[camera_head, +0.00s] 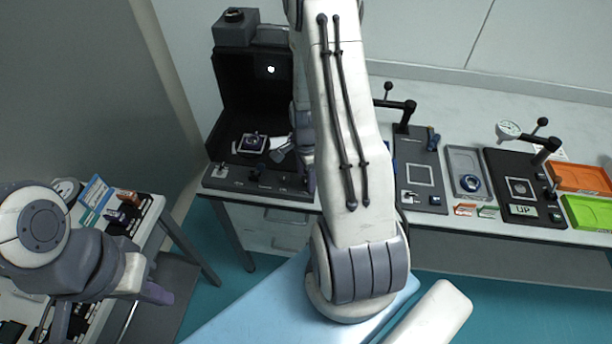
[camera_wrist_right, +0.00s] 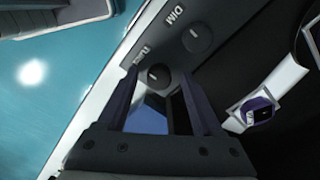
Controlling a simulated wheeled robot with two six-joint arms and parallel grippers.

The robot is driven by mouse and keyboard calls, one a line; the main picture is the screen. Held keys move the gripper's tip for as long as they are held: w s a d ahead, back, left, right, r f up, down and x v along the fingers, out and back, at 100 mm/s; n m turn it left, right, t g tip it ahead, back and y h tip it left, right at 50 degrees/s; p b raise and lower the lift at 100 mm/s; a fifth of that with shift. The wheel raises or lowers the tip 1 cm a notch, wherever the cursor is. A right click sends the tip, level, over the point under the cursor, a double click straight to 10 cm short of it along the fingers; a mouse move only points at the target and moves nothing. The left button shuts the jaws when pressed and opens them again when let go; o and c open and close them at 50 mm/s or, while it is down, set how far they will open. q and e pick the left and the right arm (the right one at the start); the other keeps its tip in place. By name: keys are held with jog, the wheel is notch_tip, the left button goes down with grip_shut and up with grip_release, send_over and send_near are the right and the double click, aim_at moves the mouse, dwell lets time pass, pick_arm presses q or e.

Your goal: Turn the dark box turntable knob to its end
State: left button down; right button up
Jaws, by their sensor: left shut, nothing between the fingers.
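The dark box (camera_head: 240,85) stands open-fronted on the left end of the back bench. A purple watch-like item (camera_head: 252,143) sits inside it on a pale stand; it also shows in the right wrist view (camera_wrist_right: 258,112). The turntable knob (camera_wrist_right: 158,76), round and black with a pale mark, is on the front panel beside a partly hidden "TURN" label. My right gripper (camera_wrist_right: 158,74) is open, its purple fingertips on either side of this knob; contact cannot be told. In the head view my right arm partly hides it. My left gripper (camera_head: 156,293) is shut and empty at lower left, away from the box.
A second knob (camera_wrist_right: 197,38), labelled "DIM", is close to the turntable knob. A side table with small items is at lower left.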

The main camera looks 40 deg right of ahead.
aim_at(306, 179)
notch_tip(306, 179, up, 10)
jog(key=shift+r+b, duration=0.25)
jog(key=shift+b, duration=0.15)
dwell(0.3)
dwell(0.4)
